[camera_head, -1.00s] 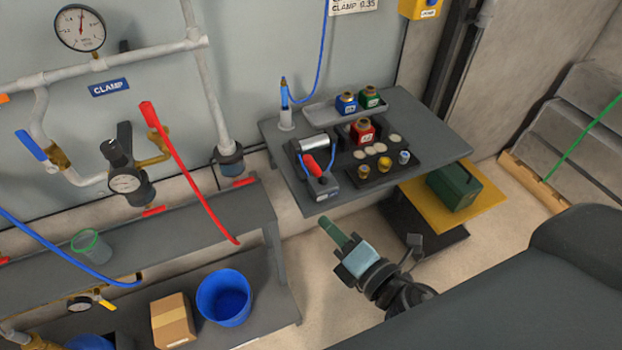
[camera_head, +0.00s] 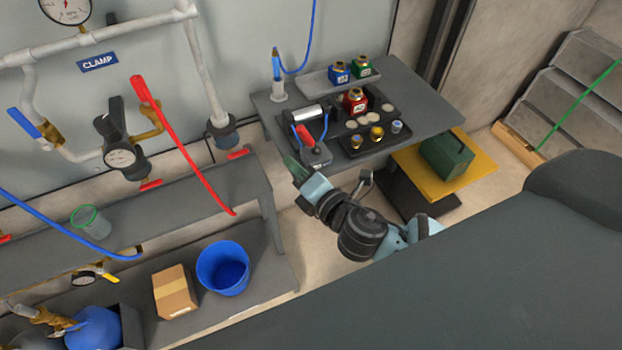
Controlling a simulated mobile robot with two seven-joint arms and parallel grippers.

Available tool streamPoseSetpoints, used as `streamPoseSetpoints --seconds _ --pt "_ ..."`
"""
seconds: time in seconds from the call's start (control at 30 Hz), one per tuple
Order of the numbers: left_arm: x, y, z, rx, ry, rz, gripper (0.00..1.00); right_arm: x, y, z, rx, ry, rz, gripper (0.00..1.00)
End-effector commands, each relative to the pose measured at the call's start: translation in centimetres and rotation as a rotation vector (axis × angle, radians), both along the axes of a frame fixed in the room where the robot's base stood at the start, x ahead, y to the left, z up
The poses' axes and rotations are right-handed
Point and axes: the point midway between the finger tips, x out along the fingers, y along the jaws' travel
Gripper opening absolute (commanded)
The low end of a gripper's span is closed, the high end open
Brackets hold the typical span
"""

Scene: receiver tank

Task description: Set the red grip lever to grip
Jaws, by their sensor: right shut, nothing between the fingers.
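A short red lever (camera_head: 305,136) stands tilted on a small grey device (camera_head: 317,157) with a blue loop handle, at the front left of the grey table. Whether this lever sits at a marked position is too small to tell. My right gripper (camera_head: 294,168) has green fingertips and is shut and empty. It is just left of and in front of the device, by the table's front left edge; I cannot tell whether it touches anything. A second, larger red handle (camera_head: 145,92) is on the wall piping, with a red hose hanging below. My left gripper is not in view.
The grey table (camera_head: 430,115) holds a black tray with a red block, discs and small knobs. Blue and green blocks stand behind. A yellow shelf (camera_head: 475,178) with a green case is below right. A grey bench (camera_head: 200,185) lies left; a blue bucket (camera_head: 223,268) stands below it.

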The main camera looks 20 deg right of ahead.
Motion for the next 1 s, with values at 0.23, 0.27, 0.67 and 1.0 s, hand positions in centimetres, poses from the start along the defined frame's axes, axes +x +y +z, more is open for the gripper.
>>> streamPoseSetpoints --seconds 0.23,0.27,0.67,1.0 --pt "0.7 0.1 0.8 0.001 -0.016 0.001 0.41 2.0 -2.2 1.1 -0.003 -0.002 0.000 0.00" --pt "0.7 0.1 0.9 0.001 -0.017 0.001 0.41 2.2 -2.4 1.2 -0.003 -0.002 0.000 0.00" --pt "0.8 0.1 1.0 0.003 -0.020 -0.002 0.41 2.5 -3.1 1.3 0.001 0.001 -0.001 0.00" --pt "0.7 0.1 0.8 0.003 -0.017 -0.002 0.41 2.5 -3.3 1.4 0.034 0.004 0.000 0.00"
